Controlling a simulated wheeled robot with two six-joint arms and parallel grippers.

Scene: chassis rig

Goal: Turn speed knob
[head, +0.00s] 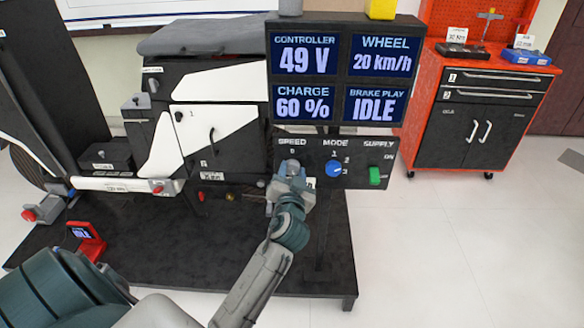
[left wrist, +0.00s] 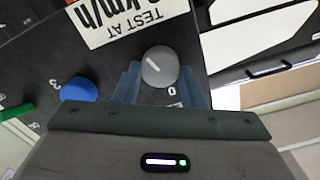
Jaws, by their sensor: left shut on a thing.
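The speed knob (left wrist: 160,67) is a round grey knob with a white pointer line, on the dark control panel (head: 350,183) under the word SPEED. In the left wrist view its line sits toward the upper left, away from the 0 mark below the knob. My left gripper (head: 289,172) is at the knob and hides most of it in the head view. In the left wrist view its two fingers stand either side of the knob, shut on it. The display (head: 345,73) above reads 49 V, 20 km/h, 60 % and IDLE. My right gripper is not in view.
A blue MODE knob (head: 333,169) and a green SUPPLY switch (head: 375,176) sit right of the speed knob. A "TEST AT" label (left wrist: 115,18) is beside it. A white-and-black chassis rig (head: 213,143) stands to the left, a red tool cabinet (head: 485,100) behind right.

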